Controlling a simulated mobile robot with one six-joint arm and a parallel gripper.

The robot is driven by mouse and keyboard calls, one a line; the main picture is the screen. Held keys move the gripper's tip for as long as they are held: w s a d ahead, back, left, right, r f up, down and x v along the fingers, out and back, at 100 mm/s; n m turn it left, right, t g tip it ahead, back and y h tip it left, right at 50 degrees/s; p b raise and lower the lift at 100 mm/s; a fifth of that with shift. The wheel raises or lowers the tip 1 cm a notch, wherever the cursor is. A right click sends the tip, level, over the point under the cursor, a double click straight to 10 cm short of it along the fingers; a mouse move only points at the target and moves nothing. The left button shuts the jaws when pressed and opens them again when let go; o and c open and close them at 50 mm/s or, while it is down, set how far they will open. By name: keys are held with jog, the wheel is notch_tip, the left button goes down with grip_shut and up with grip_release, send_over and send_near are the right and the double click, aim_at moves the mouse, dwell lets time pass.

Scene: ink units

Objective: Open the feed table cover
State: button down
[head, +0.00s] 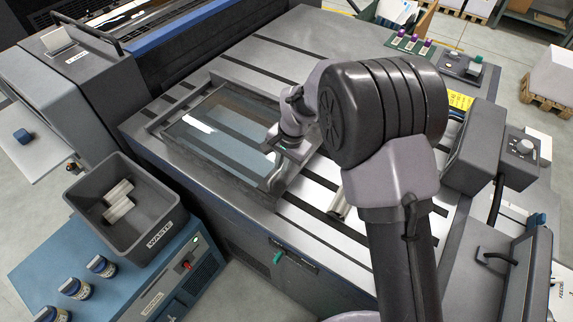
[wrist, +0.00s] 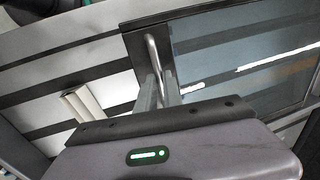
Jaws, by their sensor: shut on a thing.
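The feed table cover is a clear, dark-framed panel (head: 212,132) on the feed table (head: 290,62) in the head view. It looks flat or nearly flat; I cannot tell whether it is lifted at all. My gripper (head: 277,180) is at the cover's right edge. In the wrist view, the cover (wrist: 225,48) fills the upper right, and a bar handle (wrist: 152,50) stands on its near frame edge. My gripper (wrist: 157,88) is shut on this handle. In the head view my gripper and wrist hide the handle.
A grey waste bin (head: 128,208) with pale rolls in it stands at the left on a blue cabinet (head: 165,275). A pale roller (head: 340,206) lies on the table right of my gripper. A control box (head: 495,146) stands at the right. Slotted table surface lies bare behind the cover.

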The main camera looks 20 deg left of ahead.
jog(key=c, duration=1.5)
grip_release()
jog(key=d+r+p, duration=0.1)
jog(key=r, duration=0.4)
jog(key=d+r+p, duration=0.1)
jog(key=r+p, duration=0.1)
jog(key=r, duration=0.4)
jog(key=s+d+r+p, duration=0.1)
jog(key=r+p, duration=0.1)
jog(key=r, duration=0.4)
jog(key=shift+d, duration=0.15)
